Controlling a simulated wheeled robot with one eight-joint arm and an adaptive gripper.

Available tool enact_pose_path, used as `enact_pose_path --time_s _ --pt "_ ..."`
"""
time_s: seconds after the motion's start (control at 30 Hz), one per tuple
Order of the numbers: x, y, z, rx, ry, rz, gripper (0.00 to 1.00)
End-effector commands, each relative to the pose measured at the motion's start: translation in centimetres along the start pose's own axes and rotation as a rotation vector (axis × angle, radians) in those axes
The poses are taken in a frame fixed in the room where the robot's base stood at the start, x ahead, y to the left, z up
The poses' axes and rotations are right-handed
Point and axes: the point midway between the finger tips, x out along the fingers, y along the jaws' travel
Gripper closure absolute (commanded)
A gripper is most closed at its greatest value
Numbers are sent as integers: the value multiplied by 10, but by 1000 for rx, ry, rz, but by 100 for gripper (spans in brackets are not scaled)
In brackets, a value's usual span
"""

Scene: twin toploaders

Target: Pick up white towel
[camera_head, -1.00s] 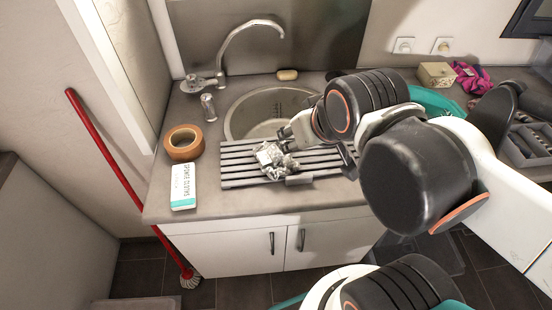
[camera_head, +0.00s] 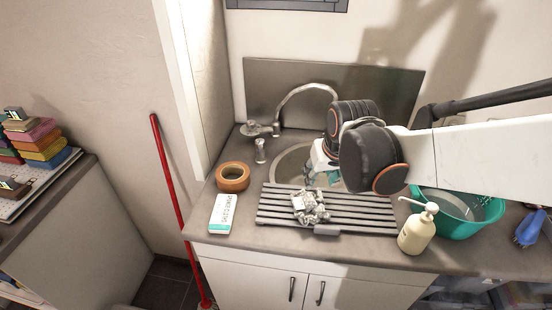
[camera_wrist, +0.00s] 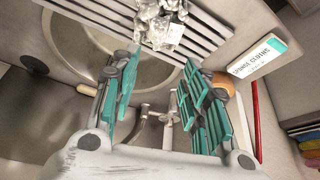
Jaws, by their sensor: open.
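A crumpled white-and-grey bundle (camera_head: 310,207), which looks like the white towel, lies on the left half of the slatted drying rack (camera_head: 365,212). It also shows at the top of the wrist view (camera_wrist: 162,24). My gripper (camera_head: 322,168) is over the sink, behind the bundle and apart from it, partly hidden by my arm. In the wrist view its two teal fingers (camera_wrist: 160,80) are spread wide with nothing between them.
A sink (camera_head: 290,165) with a curved faucet (camera_head: 308,90) lies behind the rack. A tape roll (camera_head: 232,178) and sponge cloth pack (camera_head: 223,213) lie left. A soap bottle (camera_head: 417,230) and teal basin (camera_head: 455,222) stand right. A red-handled mop (camera_head: 168,190) leans left.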

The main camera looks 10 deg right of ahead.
Motion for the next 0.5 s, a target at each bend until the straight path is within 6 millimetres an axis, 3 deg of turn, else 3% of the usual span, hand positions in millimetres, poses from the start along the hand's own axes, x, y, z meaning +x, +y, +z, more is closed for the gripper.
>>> enact_pose_path --time_s 0.27,0.5 --pt "24 0 -10 -3 -24 -2 58" --pt "63 0 -9 -3 -24 -1 58"
